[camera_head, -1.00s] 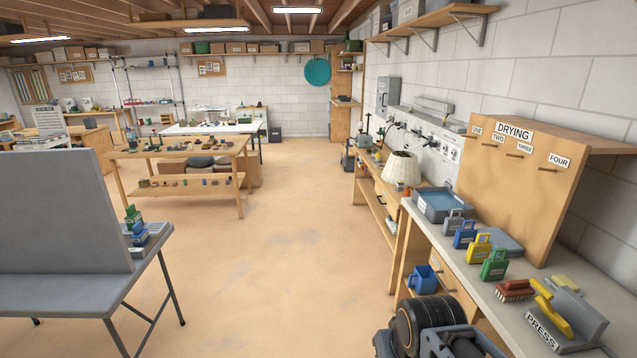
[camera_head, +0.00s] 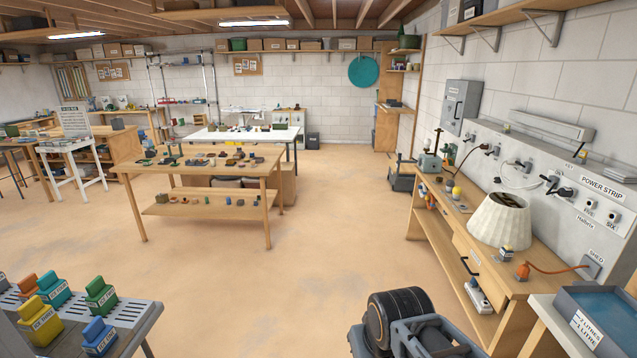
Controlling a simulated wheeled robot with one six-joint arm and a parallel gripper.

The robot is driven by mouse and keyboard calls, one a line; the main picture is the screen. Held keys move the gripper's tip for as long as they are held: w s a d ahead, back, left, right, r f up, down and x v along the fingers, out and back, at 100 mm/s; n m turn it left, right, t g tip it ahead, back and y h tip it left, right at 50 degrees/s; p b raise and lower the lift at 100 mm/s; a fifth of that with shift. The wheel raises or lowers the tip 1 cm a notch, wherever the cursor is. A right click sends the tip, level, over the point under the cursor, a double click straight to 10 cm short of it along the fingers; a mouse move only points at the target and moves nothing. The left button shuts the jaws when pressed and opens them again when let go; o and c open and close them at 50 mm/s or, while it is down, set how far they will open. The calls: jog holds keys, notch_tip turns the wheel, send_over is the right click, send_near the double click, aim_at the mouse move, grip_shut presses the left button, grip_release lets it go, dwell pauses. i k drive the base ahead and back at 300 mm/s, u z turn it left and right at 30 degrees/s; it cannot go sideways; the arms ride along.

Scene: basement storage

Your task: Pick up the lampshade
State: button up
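The lampshade (camera_head: 498,221) is cream-white, pleated and wider at the bottom. It stands upright on the wooden workbench (camera_head: 453,232) along the right wall, and its open top shows a dark inside. Part of my own arm (camera_head: 403,325) shows at the bottom middle, folded low on the floor side of the bench. The lampshade is well beyond it, to the upper right, and nothing touches it. The fingertips of my gripper cannot be made out in this view.
A small labelled block and an orange item with a cord sit in front of the lampshade. A blue tray (camera_head: 592,318) is at the lower right. A table with coloured ice-pack-like blocks (camera_head: 130,318) is at the lower left. The middle floor is clear.

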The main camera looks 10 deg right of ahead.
aim_at(503, 218)
jog(key=z, duration=0.15)
jog(key=i, duration=2.3)
jog(key=z, duration=1.5)
jog(key=i, duration=1.9)
jog(key=z, duration=0.95)
